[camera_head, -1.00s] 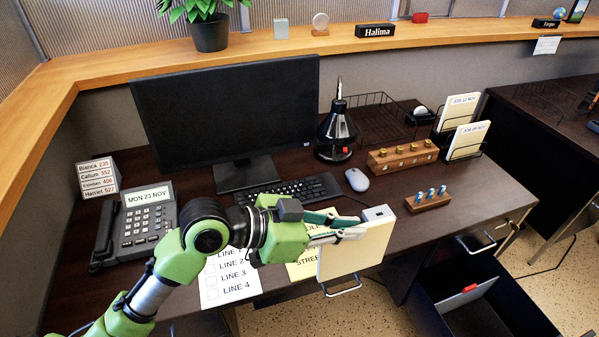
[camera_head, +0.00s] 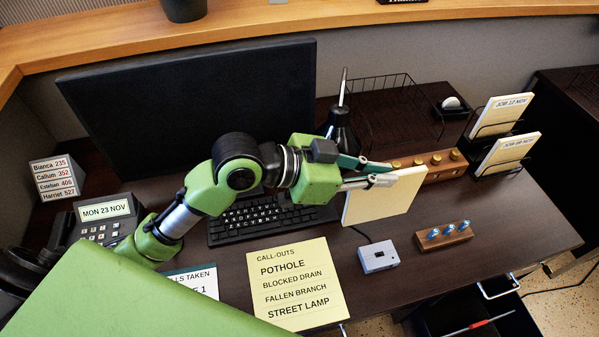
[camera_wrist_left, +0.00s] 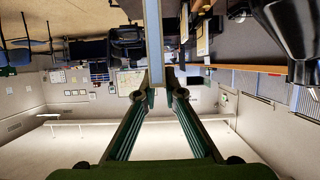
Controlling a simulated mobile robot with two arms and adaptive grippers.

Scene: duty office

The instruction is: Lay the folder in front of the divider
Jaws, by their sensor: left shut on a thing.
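My left gripper (camera_head: 378,174) is shut on the top edge of a cream folder (camera_head: 382,204), which hangs upright over the desk between the lamp and the small peg block. In the left wrist view the folder (camera_wrist_left: 153,40) shows edge-on between the fingers. The divider (camera_head: 478,324), with its red tab, stands in the open dark drawer at the lower right. Only its upper edge shows, and most of the drawer is cut off. My right gripper is not in view.
A grey box (camera_head: 378,256) and peg block (camera_head: 444,235) sit on the desk below and right of the folder. A longer wooden block (camera_head: 430,168), wire trays (camera_head: 505,152) and a black lamp (camera_head: 340,120) stand close by. The right front desktop is clear.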

